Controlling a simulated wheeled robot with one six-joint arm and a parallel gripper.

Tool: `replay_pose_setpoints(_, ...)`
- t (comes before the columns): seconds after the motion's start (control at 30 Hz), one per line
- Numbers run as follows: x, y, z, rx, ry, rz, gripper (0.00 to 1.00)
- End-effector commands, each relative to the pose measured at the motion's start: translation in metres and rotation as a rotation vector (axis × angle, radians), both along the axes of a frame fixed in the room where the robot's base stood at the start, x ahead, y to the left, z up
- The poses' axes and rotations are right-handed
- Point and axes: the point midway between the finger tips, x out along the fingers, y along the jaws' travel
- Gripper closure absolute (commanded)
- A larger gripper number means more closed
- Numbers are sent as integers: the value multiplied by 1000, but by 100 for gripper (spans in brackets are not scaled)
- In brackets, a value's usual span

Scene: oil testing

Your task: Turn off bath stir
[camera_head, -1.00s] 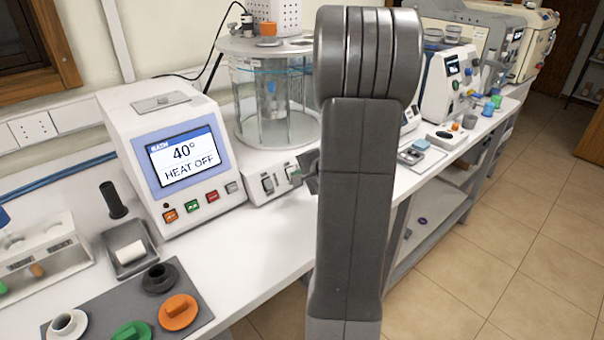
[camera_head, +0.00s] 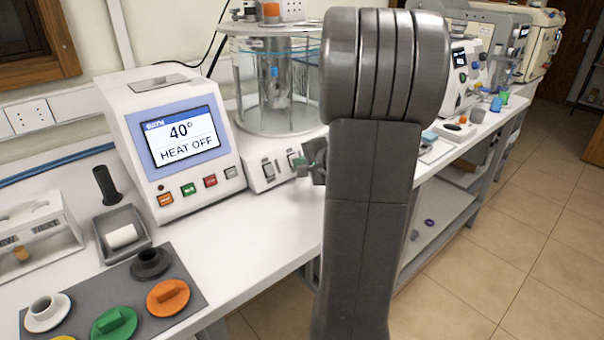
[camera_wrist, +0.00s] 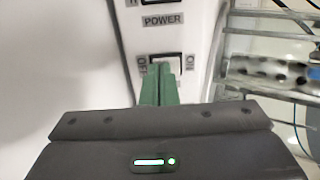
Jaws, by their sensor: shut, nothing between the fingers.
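The bath, a glass cylinder (camera_head: 285,85) on a white base (camera_head: 262,187), stands behind the worktop's front edge. Its base has a left rocker switch (camera_head: 268,169) and a right rocker switch (camera_head: 294,159). My gripper (camera_head: 303,166) has green fingers and is shut and empty just right of the right switch, partly hidden by my arm. In the wrist view, the fingertips (camera_wrist: 164,68) overlap a dark rocker switch (camera_wrist: 166,57) marked OFF on the left and ON on the right. Whether they touch it is unclear. A POWER label (camera_wrist: 163,20) sits above this switch.
The bath controller (camera_head: 175,140) left of the base reads 40° and HEAT OFF, with several coloured buttons below. A grey mat (camera_head: 190,290) with coloured stoppers and a metal tray (camera_head: 123,233) lie at the front left. The white worktop (camera_head: 255,235) is clear before the base.

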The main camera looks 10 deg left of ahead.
Motion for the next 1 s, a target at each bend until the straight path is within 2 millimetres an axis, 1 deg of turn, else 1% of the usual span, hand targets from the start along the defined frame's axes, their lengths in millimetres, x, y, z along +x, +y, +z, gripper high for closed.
replay_pose_setpoints(0.03, 1, 1, -9, 10, -7, 0, 100)
replay_pose_setpoints(0.13, 1, 1, -10, 29, -21, -2, 100)
replay_pose_setpoints(0.2, 1, 2, -3, 31, -20, 0, 100)
replay_pose_setpoints(0.47, 1, 2, -1, 30, -19, 1, 100)
replay_pose_setpoints(0.8, 1, 2, 15, 32, -23, 1, 100)
replay_pose_setpoints(1.0, 1, 2, 15, 31, -22, 1, 100)
